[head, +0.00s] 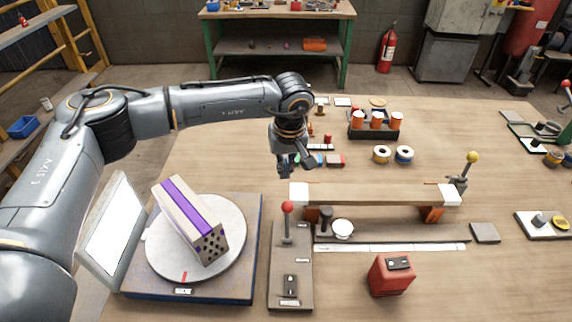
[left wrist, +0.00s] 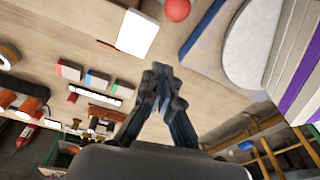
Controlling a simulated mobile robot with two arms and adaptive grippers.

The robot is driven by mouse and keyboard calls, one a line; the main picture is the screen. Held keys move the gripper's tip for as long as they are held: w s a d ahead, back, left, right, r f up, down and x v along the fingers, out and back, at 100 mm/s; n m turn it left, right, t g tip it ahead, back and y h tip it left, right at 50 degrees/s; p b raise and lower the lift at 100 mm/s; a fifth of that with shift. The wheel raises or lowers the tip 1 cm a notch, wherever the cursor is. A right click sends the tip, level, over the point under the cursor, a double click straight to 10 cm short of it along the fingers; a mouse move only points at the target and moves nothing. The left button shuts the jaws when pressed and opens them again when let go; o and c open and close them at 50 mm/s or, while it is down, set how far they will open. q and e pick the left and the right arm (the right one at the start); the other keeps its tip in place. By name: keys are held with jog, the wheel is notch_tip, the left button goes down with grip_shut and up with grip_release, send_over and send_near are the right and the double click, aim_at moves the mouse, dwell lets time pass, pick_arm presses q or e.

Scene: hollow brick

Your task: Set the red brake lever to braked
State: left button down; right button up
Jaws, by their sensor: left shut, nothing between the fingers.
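The red brake lever (head: 287,207) has a red ball knob on a thin stem and stands about upright on a long grey base plate (head: 292,268). The base plate lies beside the turntable. In the left wrist view the red knob (left wrist: 177,10) shows at the top edge. My left gripper (head: 291,166) hangs beyond the lever, farther back over the table and clear of the knob. Its fingers (left wrist: 162,75) are shut and empty in the left wrist view. The lever's labels are too small to read. My right gripper does not show.
A round turntable (head: 232,250) carries a hollow brick (head: 190,215) with a purple stripe. Right of the lever are a pale beam (head: 375,195) on supports, a yellow-knobbed clamp (head: 472,157) and a red block (head: 388,277). Spools and small blocks lie farther back.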

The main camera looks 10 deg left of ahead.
aim_at(287, 221)
pick_arm(q)
notch_tip(287, 221, down, 6)
jog(key=s+p, duration=0.3)
jog(key=shift+d+r+p, duration=0.25)
jog(key=shift+d+p, duration=0.1)
jog(key=shift+d, duration=0.1)
jog(key=shift+w, duration=0.1)
